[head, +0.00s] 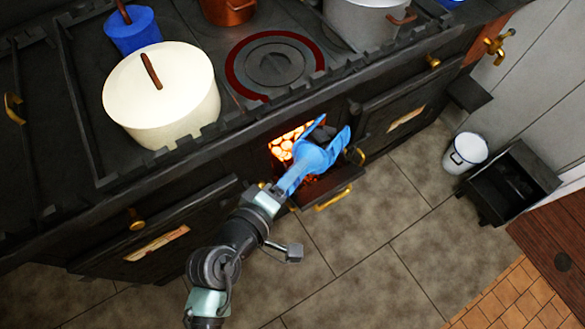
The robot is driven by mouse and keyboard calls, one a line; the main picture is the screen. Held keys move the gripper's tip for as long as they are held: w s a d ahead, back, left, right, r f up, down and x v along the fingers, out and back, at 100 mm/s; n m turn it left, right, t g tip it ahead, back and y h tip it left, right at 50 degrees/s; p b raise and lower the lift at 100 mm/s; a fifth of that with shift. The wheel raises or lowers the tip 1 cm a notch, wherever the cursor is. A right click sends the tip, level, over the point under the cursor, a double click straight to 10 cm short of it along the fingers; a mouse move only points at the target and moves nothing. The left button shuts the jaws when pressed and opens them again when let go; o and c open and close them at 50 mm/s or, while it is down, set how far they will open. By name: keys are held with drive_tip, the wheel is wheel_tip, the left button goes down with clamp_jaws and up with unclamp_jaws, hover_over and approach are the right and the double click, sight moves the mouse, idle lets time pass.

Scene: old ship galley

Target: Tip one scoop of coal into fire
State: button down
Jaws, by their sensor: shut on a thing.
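The fire (284,145) glows orange in a square opening low in the front of the black stove. A blue scoop (316,158) is at this opening, partly covering it. Dark coal (322,133) shows at the scoop's far end; how much it holds is unclear. My gripper (275,190) is shut on the scoop's handle, just in front of the stove. The fire door (335,185) is folded down below the scoop, with a brass handle. Part of the fire is hidden behind the scoop.
A black coal box (512,170) with dark lumps stands at the right, beside a white bucket (466,152). A cream pot (165,95), a blue pot (132,32) and a grey pot (365,22) stand on the stove. The tiled floor (370,270) in front is clear.

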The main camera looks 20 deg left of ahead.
drive_tip(key=shift+w+r+p, duration=0.15)
drive_tip(key=shift+r+p, duration=0.4)
drive_tip(key=shift+p, duration=0.1)
